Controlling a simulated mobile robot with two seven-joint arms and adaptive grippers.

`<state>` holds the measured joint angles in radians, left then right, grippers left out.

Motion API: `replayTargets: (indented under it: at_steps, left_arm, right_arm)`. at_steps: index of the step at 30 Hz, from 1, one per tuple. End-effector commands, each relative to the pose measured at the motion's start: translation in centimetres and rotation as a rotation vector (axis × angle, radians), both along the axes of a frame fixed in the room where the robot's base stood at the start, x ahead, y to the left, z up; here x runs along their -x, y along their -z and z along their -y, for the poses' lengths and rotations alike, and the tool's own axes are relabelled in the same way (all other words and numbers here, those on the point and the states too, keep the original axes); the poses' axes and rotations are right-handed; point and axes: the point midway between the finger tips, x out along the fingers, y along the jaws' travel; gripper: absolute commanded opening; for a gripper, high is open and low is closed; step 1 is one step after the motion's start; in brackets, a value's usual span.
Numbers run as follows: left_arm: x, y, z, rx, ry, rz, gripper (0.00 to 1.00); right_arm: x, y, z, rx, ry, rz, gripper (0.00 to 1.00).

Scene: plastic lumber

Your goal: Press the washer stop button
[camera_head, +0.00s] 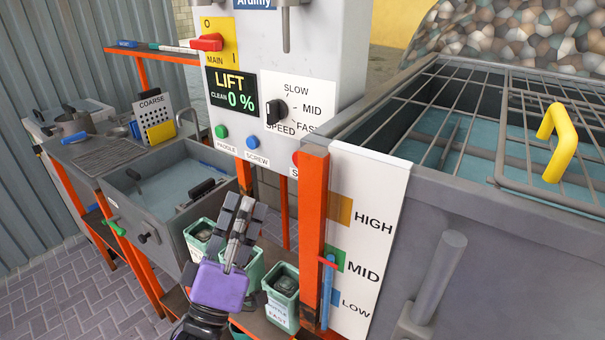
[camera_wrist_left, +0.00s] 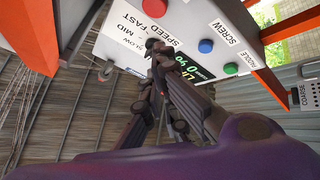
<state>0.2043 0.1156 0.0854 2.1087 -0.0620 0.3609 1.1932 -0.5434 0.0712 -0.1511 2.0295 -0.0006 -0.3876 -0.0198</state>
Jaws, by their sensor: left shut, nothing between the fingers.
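The control panel (camera_head: 265,140) stands at the centre of the head view. Its red button (camera_head: 295,158), above a label starting with "S", is partly covered by the orange post. A blue button (camera_head: 250,142) labelled SCREW and a green button (camera_head: 221,131) labelled PADDLE are to its left. My left gripper (camera_head: 241,202) is shut and empty, fingers pointing up, below the panel in the picture and left of the red button. In the left wrist view, my closed fingers (camera_wrist_left: 155,48) overlap the panel; the blue button (camera_wrist_left: 205,46) and green button (camera_wrist_left: 231,68) show beside them. My right gripper is not in view.
An orange post (camera_head: 312,235) and a white HIGH/MID/LOW board (camera_head: 366,240) stand right of my gripper. Green bins (camera_head: 282,300) sit below. A grey tank with a wire grid (camera_head: 450,110) is at the right, a sink (camera_head: 165,190) at the left.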

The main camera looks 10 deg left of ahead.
Motion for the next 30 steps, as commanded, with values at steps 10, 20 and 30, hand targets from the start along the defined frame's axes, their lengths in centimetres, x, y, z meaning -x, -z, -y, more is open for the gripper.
replayTargets:
  at_steps: [10, 20, 30]
  left_arm:
    - [0.3, -4.3, 0.2, 0.091, 0.092, 0.152, 0.00]
    - [-0.2, -4.2, 0.4, 0.090, 0.091, 0.149, 0.00]
    - [-4.3, -4.1, 1.9, 0.090, 0.090, 0.148, 0.00]
  right_arm:
    - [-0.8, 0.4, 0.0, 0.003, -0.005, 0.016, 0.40]
    - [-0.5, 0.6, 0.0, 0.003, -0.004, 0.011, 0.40]
    - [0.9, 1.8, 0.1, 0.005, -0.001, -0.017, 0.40]
